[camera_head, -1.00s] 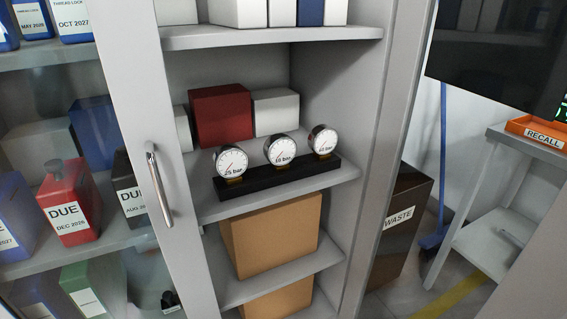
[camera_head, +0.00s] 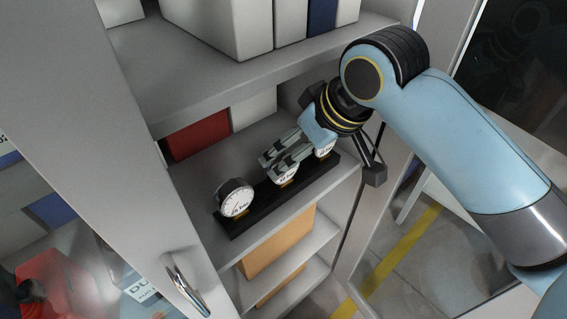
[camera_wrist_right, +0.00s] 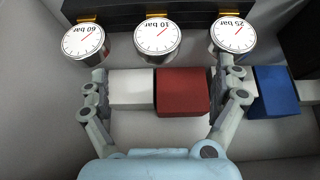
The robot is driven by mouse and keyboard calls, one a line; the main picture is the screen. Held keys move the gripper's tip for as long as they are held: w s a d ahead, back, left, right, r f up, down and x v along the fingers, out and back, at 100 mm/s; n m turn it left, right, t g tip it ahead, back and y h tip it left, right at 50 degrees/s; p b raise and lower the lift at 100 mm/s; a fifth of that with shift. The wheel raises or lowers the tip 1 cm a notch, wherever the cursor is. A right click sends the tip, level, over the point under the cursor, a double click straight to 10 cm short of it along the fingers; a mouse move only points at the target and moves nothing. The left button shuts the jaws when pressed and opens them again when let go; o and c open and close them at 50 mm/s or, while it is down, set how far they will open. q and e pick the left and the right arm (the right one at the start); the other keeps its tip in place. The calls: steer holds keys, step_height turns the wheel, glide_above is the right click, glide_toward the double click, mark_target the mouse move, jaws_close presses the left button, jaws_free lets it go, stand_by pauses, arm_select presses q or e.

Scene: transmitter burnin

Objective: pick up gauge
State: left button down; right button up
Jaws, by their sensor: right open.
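Three round white-faced gauges stand in a row on a black holder (camera_head: 232,225) on the middle shelf. The 25 bar gauge (camera_head: 236,199) is at the left and unobstructed. The 10 bar gauge (camera_head: 284,177) and the 60 bar gauge (camera_head: 326,149) are partly hidden by my right gripper (camera_head: 273,162). The wrist view shows them upside down: 60 bar (camera_wrist_right: 88,41), 10 bar (camera_wrist_right: 157,39) and 25 bar (camera_wrist_right: 232,34). There my right gripper (camera_wrist_right: 160,74) is open and empty, fingers spread on either side of the 10 bar gauge's line. Contact cannot be told. My left gripper is not visible.
A red box (camera_head: 197,136) and a white box (camera_head: 254,108) stand behind the gauges. The upper shelf (camera_head: 200,82) overhangs them. The glazed cabinet door with its handle (camera_head: 186,288) is at the left. A cardboard box (camera_head: 277,246) is below.

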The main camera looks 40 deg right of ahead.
steer(key=x, duration=0.3)
steer(key=b, duration=0.1)
glide_above(285, 181)
steer(key=f, duration=0.4)
steer(key=shift+w+d+f, duration=0.15)
steer(key=shift+w+d, duration=0.1)
steer(key=shift+w, duration=0.05)
steer(key=shift+w+f, duration=0.2)
steer(key=shift+f, duration=0.1)
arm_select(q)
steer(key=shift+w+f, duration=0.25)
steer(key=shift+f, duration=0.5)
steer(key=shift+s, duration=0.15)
arm_select(e)
steer(key=shift+c, duration=0.2)
steer(key=shift+c, duration=1.2)
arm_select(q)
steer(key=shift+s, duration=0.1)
arm_select(e)
steer(key=c, duration=1.2)
steer(key=shift+r, duration=0.1)
